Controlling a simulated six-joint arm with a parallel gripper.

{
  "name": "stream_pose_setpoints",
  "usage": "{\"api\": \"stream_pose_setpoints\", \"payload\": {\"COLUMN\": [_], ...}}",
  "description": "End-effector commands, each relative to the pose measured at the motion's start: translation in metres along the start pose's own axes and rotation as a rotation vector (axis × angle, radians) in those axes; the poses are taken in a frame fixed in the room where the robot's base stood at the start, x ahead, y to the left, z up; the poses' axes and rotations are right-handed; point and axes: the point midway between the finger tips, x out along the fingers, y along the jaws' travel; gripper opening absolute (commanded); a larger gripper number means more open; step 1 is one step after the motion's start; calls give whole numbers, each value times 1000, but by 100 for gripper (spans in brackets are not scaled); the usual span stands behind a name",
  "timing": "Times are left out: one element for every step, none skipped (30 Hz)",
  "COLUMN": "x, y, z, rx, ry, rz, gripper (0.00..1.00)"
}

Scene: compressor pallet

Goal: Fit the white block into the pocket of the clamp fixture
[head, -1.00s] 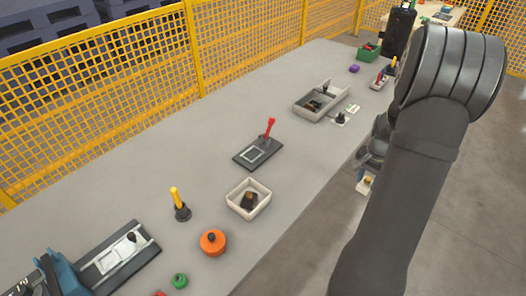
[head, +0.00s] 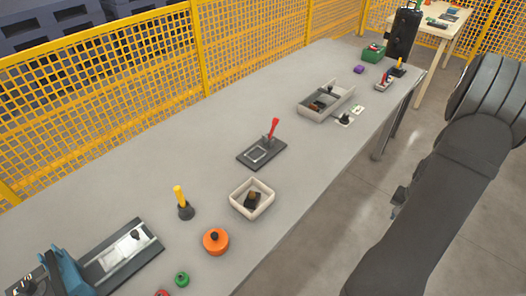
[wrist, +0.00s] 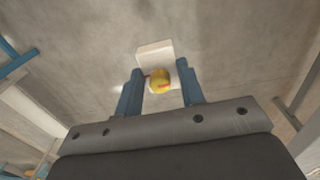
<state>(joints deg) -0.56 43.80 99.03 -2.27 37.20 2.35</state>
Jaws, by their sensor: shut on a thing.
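The clamp fixture (head: 250,163) is a dark plate with a red upright lever (head: 273,129) and a pale-rimmed square pocket (head: 257,155), on the middle of the grey table. In the wrist view, my gripper (wrist: 160,78) has its blue fingers shut on the white block (wrist: 154,51), which has a round yellow knob between the fingers. Blurred ceiling or floor lies behind the block. In the head view, the block and fingertips are hidden behind my arm, off the table's right side and well apart from the fixture.
A cream open box (head: 252,211) with a dark part stands in front of the fixture. An orange round part (head: 215,241), a yellow-handled tool (head: 182,203) and a grey slide fixture (head: 122,255) lie nearer. A grey divided tray (head: 315,112) stands beyond. Yellow mesh fence (head: 100,80) borders the left.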

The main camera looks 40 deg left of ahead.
Motion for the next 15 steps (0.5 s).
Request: {"api": "stream_pose_setpoints", "payload": {"x": [0, 0, 0, 0, 0, 0, 0, 0, 0, -1, -2, -3, -4, -6, -8], "y": [0, 0, 0, 0, 0, 0, 0, 0, -1, -3, -5, -10, -15, -22, -32], "z": [0, 0, 0, 0, 0, 0, 0, 0, -1, -1, -2, -4, -7, -9, -13], "rx": [0, 0, 0, 0, 0, 0, 0, 0, 0, -1, -2, -3, -3, -4, -6], "ry": [0, 0, 0, 0, 0, 0, 0, 0, 1, 1, 1, 1, 2, 2, 4], "rz": [0, 0, 0, 0, 0, 0, 0, 0, 0, 0, 0, 0, 0, 0, 0], "gripper": [11, 11, 11, 11, 11, 11, 11, 11, 11, 11, 11, 11, 11, 11, 11]}}
